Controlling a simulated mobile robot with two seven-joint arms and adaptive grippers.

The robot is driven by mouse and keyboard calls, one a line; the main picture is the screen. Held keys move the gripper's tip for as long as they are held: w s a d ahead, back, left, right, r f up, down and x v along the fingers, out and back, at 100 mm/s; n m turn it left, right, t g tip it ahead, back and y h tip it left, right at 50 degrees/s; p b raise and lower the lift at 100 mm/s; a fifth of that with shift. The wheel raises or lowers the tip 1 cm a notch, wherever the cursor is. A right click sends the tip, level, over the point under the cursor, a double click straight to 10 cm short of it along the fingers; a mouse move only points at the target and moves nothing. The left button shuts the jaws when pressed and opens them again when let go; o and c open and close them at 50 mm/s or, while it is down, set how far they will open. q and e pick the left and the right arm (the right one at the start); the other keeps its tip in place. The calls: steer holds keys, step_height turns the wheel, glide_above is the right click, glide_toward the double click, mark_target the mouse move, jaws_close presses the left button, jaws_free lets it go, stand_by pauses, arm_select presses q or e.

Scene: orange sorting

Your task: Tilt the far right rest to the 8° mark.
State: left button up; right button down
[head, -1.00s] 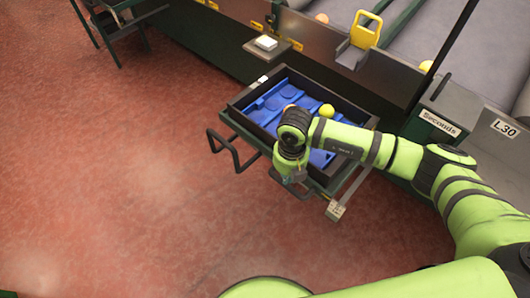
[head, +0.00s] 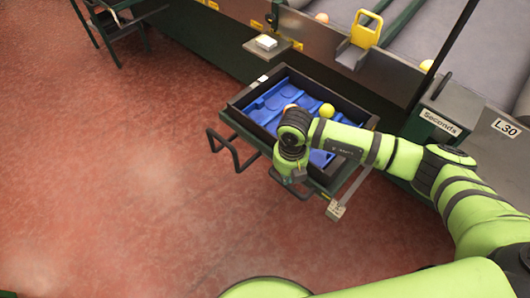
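One crate rest is clearly in view, a dark green frame (head: 232,117) with a bar handle (head: 222,150) on its left side. A black crate (head: 300,77) with a blue moulded liner (head: 275,97) sits on it. A small pale tag or scale plate (head: 335,210) is at the rest's near right corner; its marks are too small to read. My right arm reaches in from the right across the crate. My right gripper (head: 288,178) points down at the rest's near edge, its fingers mostly hidden by the wrist. My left gripper is out of view.
A yellow-orange fruit (head: 326,110) lies in the crate, and another is partly hidden by my wrist.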

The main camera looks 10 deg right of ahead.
steer(key=shift+f+b, duration=1.6)
steer(key=shift+f, duration=0.45)
stand_by(1.3)
step_height(320, 180, up, 9)
steer(key=p, duration=0.7)
steer(key=shift+r, duration=0.1)
stand_by(0.6)
